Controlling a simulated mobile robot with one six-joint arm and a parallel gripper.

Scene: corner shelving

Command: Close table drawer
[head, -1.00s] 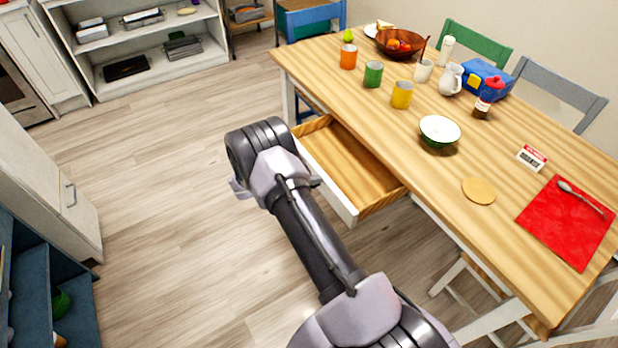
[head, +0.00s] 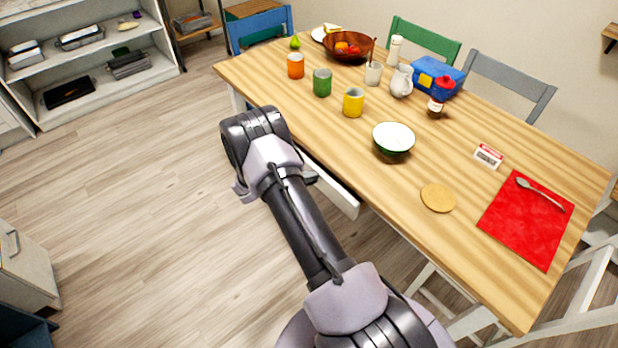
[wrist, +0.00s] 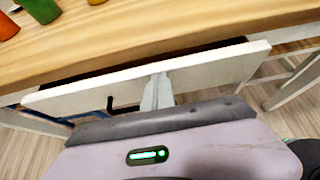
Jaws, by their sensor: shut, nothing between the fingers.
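The wooden table (head: 450,215) has a drawer with a white front (head: 335,189), which juts a little way out from under the tabletop edge. In the wrist view the drawer front (wrist: 215,71) spans the picture, with a narrow dark gap between it and the tabletop. My gripper (wrist: 158,88) is shut and empty, its fingertips at the middle of the drawer front and seemingly touching it. A small dark piece (wrist: 110,104), perhaps the handle, shows at the front's lower left. In the head view my arm hides the gripper and part of the drawer.
On the tabletop stand a green-white bowl (head: 393,142), a yellow cup (head: 353,102), a green cup (head: 322,83), an orange cup (head: 296,66) and a fruit bowl (head: 348,47). A white chair (head: 470,318) is at the near right. The floor (head: 140,200) left of the table is clear.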

